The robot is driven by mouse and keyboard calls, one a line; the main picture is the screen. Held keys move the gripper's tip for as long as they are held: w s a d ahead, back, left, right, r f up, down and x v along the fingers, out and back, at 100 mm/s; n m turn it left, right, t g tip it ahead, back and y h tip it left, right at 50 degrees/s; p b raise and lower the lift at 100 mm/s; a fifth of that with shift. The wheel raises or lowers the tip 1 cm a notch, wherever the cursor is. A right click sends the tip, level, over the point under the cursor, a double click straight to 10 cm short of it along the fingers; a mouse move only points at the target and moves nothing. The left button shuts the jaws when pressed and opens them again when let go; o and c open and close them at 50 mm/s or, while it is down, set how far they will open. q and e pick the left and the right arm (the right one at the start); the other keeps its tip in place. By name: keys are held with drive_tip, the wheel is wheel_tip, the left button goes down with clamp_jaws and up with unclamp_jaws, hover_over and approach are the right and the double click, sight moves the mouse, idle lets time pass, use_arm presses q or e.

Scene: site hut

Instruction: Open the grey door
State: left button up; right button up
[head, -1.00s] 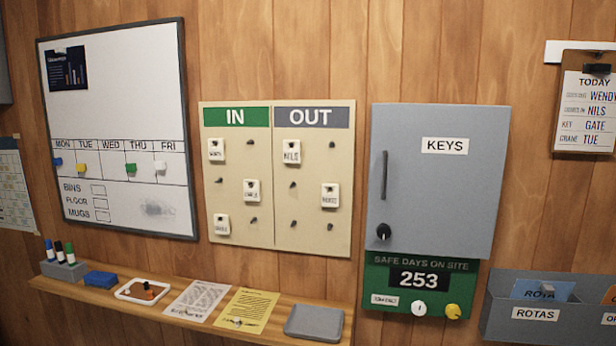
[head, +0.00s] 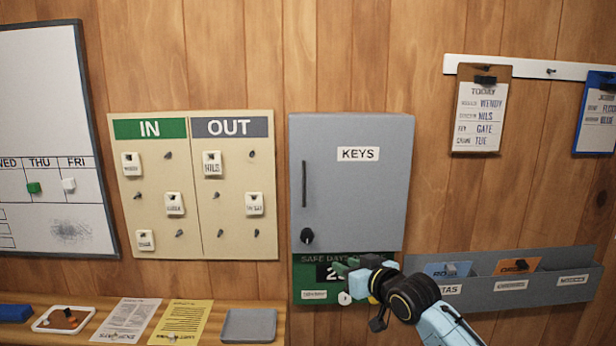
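The grey door (head: 365,205) is the front of the wall cabinet labelled KEYS, and it is shut. It has a dark vertical handle (head: 304,184) along its left side and a black round knob (head: 307,236) below that. My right gripper (head: 345,268) is in front of the green sign under the cabinet, below and right of the knob and apart from the handle. Its fingers point left; their gap is too small to read. My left gripper is out of view.
The green safe-days sign (head: 307,271) hangs directly below the cabinet, partly hidden by my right gripper. An IN/OUT board (head: 190,240) hangs to the left. A shelf (head: 215,341) with papers and a grey tray (head: 249,325) is lower left. Grey file pockets (head: 535,291) are at right.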

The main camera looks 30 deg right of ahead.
sight(305, 186)
drive_tip(key=s+a+r+n+t+y+p, duration=0.1)
drive_tip(key=a+r, duration=0.1)
drive_tip(key=r, duration=0.6)
drive_tip(key=s+a+r+n+t+y, duration=0.1)
drive_tip(key=s+a+r+t, duration=0.1)
drive_tip(key=r, duration=0.7)
drive_tip(key=w+p, duration=0.2)
drive_tip(key=w, duration=1.1)
drive_tip(key=shift+w+a+f+p, duration=0.1)
drive_tip(key=shift+w+a+p, duration=0.05)
drive_tip(key=shift+p, duration=0.25)
clamp_jaws()
